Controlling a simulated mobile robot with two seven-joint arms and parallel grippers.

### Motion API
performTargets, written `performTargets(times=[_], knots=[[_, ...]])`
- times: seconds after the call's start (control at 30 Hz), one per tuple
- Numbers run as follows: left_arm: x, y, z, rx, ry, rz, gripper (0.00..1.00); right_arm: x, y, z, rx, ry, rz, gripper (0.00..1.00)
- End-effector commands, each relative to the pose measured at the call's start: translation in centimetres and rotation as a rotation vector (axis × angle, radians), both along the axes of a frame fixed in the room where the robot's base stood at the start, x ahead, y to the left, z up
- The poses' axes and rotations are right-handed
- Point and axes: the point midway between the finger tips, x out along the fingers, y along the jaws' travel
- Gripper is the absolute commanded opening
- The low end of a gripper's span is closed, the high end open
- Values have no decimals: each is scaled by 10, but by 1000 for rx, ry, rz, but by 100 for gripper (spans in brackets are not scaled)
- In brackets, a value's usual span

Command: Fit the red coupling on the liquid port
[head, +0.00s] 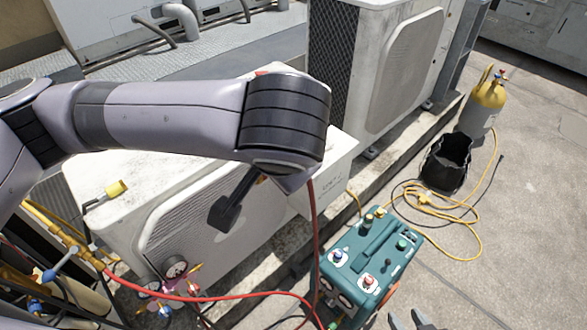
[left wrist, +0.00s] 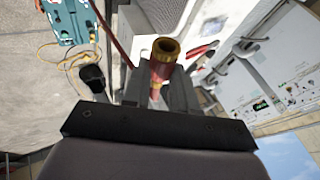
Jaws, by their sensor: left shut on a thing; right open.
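The red coupling (left wrist: 160,72), with a brass open end, sits between the fingers of my left gripper (left wrist: 160,84) in the left wrist view. The gripper is shut on it, and the brass end points away from the wrist. In the head view my left arm crosses over the white condenser unit (head: 185,225), and its wrist hides the coupling. I cannot make out the liquid port in either view. My right gripper (head: 407,322) is open and empty at the bottom edge of the head view.
A red hose (head: 315,230) hangs past my left wrist. The teal machine (head: 345,262) stands on the ground, with the black bag (head: 440,178), yellow hose (head: 470,240) and yellow-topped cylinder (head: 486,98) beyond. A gauge (head: 175,266) is at lower left.

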Motion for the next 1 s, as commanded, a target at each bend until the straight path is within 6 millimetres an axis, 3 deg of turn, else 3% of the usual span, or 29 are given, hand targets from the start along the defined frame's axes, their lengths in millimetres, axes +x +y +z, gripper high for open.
performTargets(times=[0.03, 0.3, 0.6, 0.77, 1.0], knots=[[0, 7, 10, 1, -9, 49, 0, 0, 0, 0, 0, 0, 0, 43], [-4, 30, 33, 1, -9, 231, 0, 0, 0, 0, 0, 0, 0, 43], [-8, 46, 49, 0, -5, 363, 0, 0, 0, 0, 0, 0, 0, 43], [-7, 42, 50, 1, -2, 394, 0, 0, 0, 0, 0, 0, 0, 43], [2, 13, 50, 2, -4, 492, 0, 0, 0, 0, 0, 0, 0, 43]])
